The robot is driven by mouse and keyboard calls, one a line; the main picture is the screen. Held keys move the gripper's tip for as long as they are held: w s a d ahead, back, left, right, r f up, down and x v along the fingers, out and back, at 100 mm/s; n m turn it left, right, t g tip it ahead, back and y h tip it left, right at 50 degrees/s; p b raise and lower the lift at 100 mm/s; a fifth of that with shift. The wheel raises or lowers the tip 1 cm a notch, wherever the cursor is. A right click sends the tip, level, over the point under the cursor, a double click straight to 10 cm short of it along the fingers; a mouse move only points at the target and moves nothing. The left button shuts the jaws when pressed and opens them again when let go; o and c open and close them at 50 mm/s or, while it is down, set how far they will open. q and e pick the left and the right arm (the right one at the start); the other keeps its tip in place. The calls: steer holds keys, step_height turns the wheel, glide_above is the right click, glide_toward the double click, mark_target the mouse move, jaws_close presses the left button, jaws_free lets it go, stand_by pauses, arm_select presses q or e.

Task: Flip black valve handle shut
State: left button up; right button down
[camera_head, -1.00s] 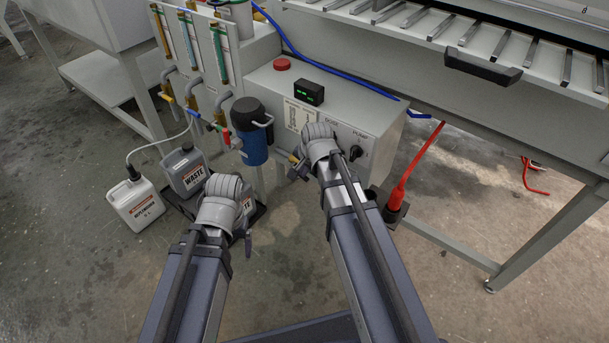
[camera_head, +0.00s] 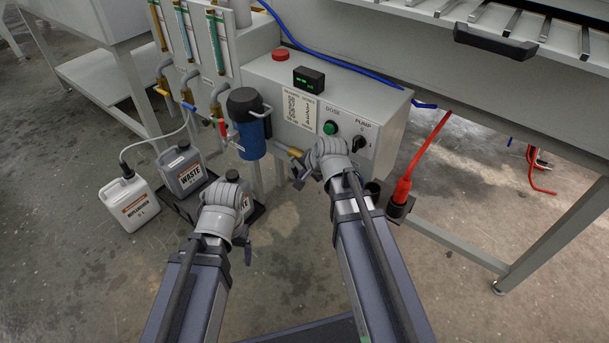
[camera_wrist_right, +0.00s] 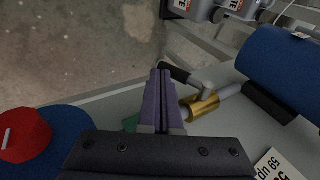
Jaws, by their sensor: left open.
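The black valve handle (camera_wrist_right: 180,74) shows in the right wrist view, attached to a brass valve (camera_wrist_right: 203,106) on a grey pipe. The brass valve also shows in the head view (camera_head: 289,151), low on the front of the grey pump box; its handle cannot be made out there. My right gripper (camera_wrist_right: 160,72) has its purple fingers together, with the tips just left of the handle; I cannot tell whether they touch it. In the head view my right wrist hides most of that gripper. My left gripper (camera_head: 246,250) is open, low in front of the jugs, away from the valve.
The blue filter housing (camera_head: 249,132) stands left of the valve. The grey pump box (camera_head: 385,115) has a green button (camera_head: 330,128) and a black pump knob (camera_head: 359,144). A red plug (camera_head: 402,190) is at right.

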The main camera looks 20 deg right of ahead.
steer(key=shift+a+b+x, duration=0.25)
steer(key=shift+b+x, duration=0.65)
steer(key=shift+x, duration=0.4)
steer(key=shift+a, duration=0.1)
steer(key=p+v, duration=0.6)
steer(key=v, duration=0.1)
steer(key=shift+s+r, duration=0.2)
steer(key=shift+r, duration=0.05)
stand_by(0.4)
